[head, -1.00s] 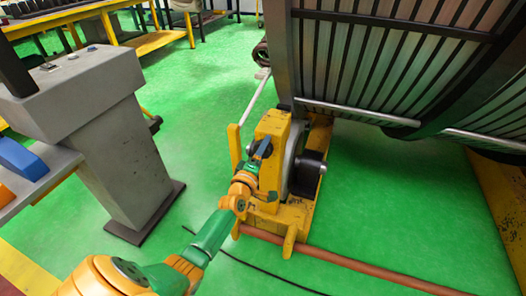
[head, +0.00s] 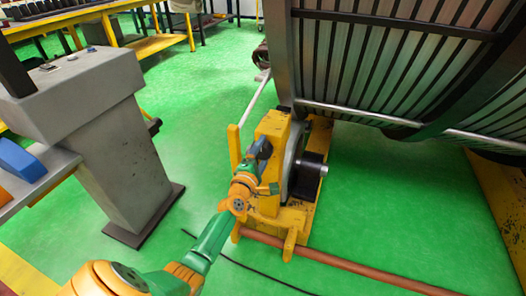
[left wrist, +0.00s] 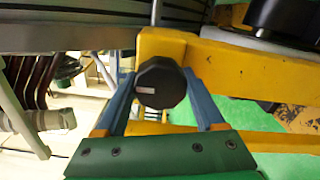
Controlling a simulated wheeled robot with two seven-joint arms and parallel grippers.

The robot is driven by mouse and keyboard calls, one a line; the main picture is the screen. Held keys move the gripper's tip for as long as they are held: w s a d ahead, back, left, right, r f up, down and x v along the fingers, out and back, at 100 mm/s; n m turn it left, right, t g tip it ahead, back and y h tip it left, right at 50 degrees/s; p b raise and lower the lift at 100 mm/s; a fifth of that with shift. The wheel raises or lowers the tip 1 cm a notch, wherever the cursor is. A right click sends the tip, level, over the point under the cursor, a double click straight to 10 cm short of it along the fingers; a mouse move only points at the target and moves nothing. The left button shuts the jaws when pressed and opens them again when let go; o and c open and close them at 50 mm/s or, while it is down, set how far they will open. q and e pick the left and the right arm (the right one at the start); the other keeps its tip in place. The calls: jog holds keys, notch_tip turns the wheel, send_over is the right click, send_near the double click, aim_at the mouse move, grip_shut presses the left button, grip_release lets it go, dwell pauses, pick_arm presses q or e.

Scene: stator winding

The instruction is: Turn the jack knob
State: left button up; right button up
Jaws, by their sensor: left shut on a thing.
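The jack knob (left wrist: 160,83) is a black, many-sided knob on the yellow jack, facing the left wrist camera. The yellow jack (head: 271,130) stands on the green floor in the middle of the head view. My left gripper (head: 259,149) is at the jack's near left side. In the left wrist view its two blue fingers lie on either side of the knob, and it is shut on the knob. In the head view the gripper mostly hides the knob. My right gripper is not in view.
A large slatted stator (head: 390,65) rises beside the jack at upper right. A grey pedestal (head: 125,155) stands at left. A brown-red pipe (head: 350,276) and a thin black cable (head: 255,270) lie on the floor in front. Green floor is clear between pedestal and jack.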

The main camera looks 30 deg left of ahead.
aim_at(262, 154)
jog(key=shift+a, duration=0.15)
pick_arm(q)
jog(key=o, duration=1.4)
jog(key=shift+c, duration=0.2)
jog(key=shift+s+d, duration=0.15)
jog(key=shift+s, duration=0.25)
jog(key=p+v, duration=0.2)
jog(key=v, duration=0.4)
jog(key=shift+s, duration=0.1)
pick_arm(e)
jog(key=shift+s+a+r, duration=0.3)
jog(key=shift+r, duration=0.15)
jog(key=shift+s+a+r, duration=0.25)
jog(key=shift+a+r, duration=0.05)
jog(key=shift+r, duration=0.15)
pick_arm(q)
jog(key=shift+f, duration=0.1)
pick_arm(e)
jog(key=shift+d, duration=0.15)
